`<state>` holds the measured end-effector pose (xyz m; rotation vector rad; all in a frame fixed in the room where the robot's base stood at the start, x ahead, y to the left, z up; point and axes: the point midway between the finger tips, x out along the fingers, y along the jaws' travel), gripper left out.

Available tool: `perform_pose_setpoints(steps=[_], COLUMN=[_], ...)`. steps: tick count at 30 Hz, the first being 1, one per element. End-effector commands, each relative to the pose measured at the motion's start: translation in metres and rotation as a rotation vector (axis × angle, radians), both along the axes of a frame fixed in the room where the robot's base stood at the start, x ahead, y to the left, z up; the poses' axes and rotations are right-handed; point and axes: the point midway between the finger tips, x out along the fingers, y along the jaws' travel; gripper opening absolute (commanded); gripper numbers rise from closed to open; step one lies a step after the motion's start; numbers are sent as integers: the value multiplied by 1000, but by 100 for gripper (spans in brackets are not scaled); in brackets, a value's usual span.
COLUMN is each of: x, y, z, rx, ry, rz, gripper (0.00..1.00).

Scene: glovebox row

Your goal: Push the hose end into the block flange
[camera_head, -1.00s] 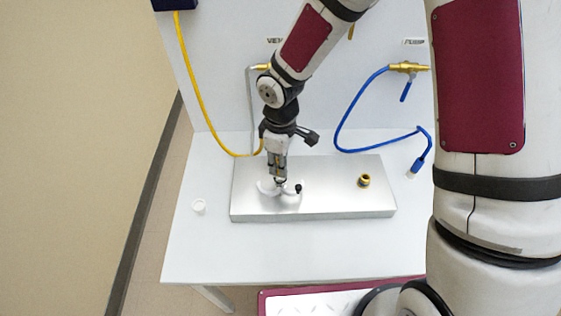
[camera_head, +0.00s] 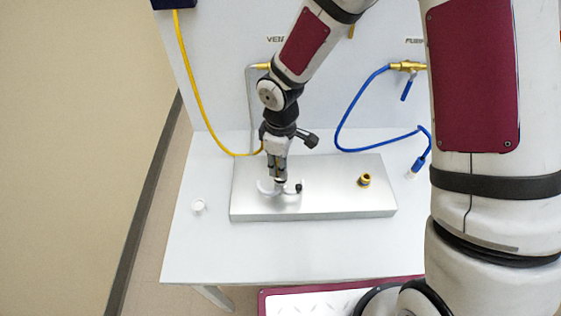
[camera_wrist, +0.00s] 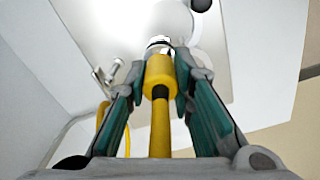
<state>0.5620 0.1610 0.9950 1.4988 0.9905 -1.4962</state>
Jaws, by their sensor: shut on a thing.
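My gripper (camera_head: 279,180) is over the left part of the silver block (camera_head: 330,206), pointing down. In the wrist view, my gripper (camera_wrist: 160,75) is shut on the yellow hose end (camera_wrist: 160,68), whose pale metal tip points away from the camera. The yellow hose (camera_head: 188,75) runs down from the upper left to my gripper. A pale, curved-armed fitting with a black knob (camera_head: 298,188) is on the block directly around the spot below my fingers. The flange itself is largely hidden there, so I cannot tell whether the tip is in it.
A brass fitting (camera_head: 364,180) stands on the block's right part. A blue hose (camera_head: 350,109) hangs from a brass valve (camera_head: 406,66), its end by the block's right side. The front of the table (camera_head: 250,255) is clear.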

Motion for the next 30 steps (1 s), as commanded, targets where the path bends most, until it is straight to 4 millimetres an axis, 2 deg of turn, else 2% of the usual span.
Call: perform_pose_setpoints(steps=[19,20,22,30], x=[0,0,0,0], y=[0,0,0,0], z=[-15,-15,-14,-14], rx=[-1,0,0,0], ry=[1,0,0,0], rz=[0,0,0,0], gripper=[0,29,44,45])
